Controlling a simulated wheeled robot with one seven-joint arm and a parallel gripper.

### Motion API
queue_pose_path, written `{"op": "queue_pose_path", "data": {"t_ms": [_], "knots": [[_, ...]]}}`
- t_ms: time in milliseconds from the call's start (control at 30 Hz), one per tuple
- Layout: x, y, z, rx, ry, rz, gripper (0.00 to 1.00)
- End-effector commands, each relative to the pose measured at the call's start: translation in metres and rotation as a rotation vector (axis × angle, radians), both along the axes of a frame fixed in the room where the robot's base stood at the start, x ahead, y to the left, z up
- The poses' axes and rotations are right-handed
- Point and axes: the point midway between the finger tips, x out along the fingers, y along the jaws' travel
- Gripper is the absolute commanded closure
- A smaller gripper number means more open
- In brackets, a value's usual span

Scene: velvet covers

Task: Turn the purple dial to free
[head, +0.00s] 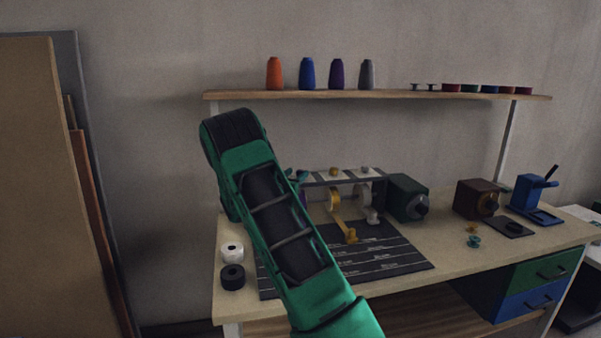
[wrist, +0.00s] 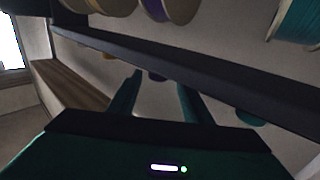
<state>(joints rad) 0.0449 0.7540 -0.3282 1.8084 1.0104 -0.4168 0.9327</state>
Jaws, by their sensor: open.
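A purple spool (wrist: 153,9) shows above the bar. In the head view, my green arm covers much of the rack's left end. Only teal fingertips of my gripper (head: 297,176) and a sliver of purple (head: 302,198) show there. The dial's markings and setting cannot be read.
The dark rack (head: 350,180) carries gold (head: 335,201) and white (head: 364,193) spools. A dark marked mat (head: 385,255) lies before it. A dark green box (head: 405,197) stands right of it. White (head: 232,252) and black (head: 232,277) rolls sit left. A shelf (head: 390,96) runs above.

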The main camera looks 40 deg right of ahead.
Motion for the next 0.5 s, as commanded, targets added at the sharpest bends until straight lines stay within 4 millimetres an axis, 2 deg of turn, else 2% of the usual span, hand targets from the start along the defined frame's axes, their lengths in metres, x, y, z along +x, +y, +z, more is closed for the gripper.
{"op": "queue_pose_path", "data": {"t_ms": [200,500], "knots": [[0.013,-0.038,0.000,0.000,-0.001,-0.003,0.55],[0.027,-0.068,0.000,0.002,0.000,0.000,0.55]]}}
